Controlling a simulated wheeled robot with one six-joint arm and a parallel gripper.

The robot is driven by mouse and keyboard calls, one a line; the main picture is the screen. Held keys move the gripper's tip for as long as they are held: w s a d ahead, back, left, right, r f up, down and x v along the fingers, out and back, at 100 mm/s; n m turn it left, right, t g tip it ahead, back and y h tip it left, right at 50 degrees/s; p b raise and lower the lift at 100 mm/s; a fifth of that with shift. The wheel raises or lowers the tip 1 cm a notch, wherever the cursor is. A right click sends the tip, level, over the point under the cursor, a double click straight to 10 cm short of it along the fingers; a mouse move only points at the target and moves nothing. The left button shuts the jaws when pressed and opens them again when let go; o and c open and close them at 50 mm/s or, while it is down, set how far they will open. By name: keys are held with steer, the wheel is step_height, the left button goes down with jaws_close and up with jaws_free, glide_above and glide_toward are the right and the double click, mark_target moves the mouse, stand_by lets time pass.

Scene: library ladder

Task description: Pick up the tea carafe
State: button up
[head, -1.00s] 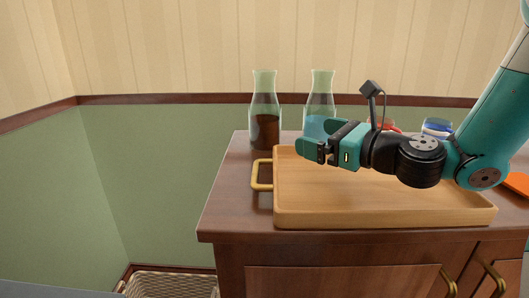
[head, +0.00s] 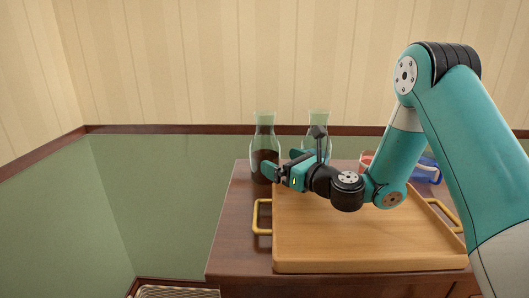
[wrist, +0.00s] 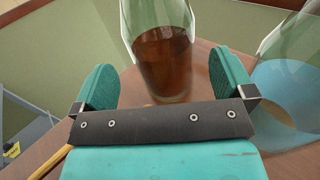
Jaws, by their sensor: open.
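The tea carafe (head: 264,135) is a clear glass bottle with dark brown liquid, upright at the back left of the wooden cabinet top. My gripper (head: 281,164) is open and empty, just in front of its lower part. In the wrist view the carafe (wrist: 163,55) stands ahead, between the two teal fingers (wrist: 163,80), with clear space on both sides. Its top is cut off there. In the head view a finger hides part of its lower body.
A second glass carafe (head: 319,120) stands to the right; its blue liquid (wrist: 290,88) shows close to the right finger in the wrist view. A wooden tray (head: 360,266) with brass handles fills the front. Red (head: 366,160) and blue (head: 430,168) items sit behind it.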

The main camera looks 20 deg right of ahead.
mark_target(275, 158)
steer(key=p+x, duration=0.1)
steer(key=x, duration=0.4)
steer(key=shift+p, duration=0.35)
steer(key=shift+w+a, duration=0.2)
steer(key=shift+w, duration=0.2)
steer(key=c, duration=1.4)
steer(key=shift+o, duration=0.2)
steer(key=shift+r, duration=0.15)
step_height(275, 158, up, 20)
steer(key=p, duration=0.7)
